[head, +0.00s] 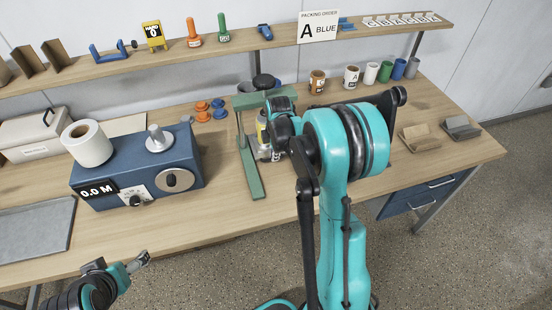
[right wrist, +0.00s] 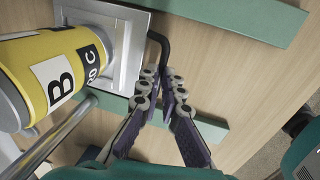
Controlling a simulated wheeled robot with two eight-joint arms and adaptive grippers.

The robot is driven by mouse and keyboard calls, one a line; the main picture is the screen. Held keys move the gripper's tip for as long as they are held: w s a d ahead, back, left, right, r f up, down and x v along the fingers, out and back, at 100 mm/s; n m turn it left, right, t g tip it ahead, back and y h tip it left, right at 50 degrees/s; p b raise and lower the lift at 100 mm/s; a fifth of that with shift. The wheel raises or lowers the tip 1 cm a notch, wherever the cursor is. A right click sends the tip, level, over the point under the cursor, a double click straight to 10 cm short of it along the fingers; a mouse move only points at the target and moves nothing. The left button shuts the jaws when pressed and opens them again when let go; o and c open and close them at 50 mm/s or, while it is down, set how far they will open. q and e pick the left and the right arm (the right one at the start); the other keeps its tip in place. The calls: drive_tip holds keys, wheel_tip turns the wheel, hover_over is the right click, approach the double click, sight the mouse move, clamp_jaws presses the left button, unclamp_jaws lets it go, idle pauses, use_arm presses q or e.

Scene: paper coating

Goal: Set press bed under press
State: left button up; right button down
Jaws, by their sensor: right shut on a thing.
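The green press (head: 252,172) stands in the middle of the bench, and its green bars also show in the right wrist view (right wrist: 240,18). A yellow cylinder (right wrist: 58,72) marked B and C is at the left of the wrist view. A silver square plate (right wrist: 131,45) with a black bent handle (right wrist: 162,45), apparently the press bed, lies partly behind the cylinder. My right gripper (right wrist: 164,88) is shut on the handle; the exact contact is partly hidden. My arm covers much of the press in the head view. My left gripper (head: 138,262) is away from the press, near the front edge.
A blue machine (head: 100,192) with a white roll stands left of the press. Several cups (head: 352,77) stand at the back right. A shelf (head: 120,58) runs along the back.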

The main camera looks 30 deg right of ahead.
drive_tip(key=shift+w, duration=0.25)
drive_tip(key=c, duration=2)
unclamp_jaws()
drive_tip(key=o, duration=0.4)
drive_tip(key=shift+c, duration=0.2)
drive_tip(key=shift+w+d+f, duration=0.1)
drive_tip(key=shift+f, duration=0.05)
wheel_tip(320, 180, up, 12)
drive_tip(key=s, duration=0.2)
drive_tip(key=shift+a, duration=0.3)
drive_tip(key=shift+s, duration=0.1)
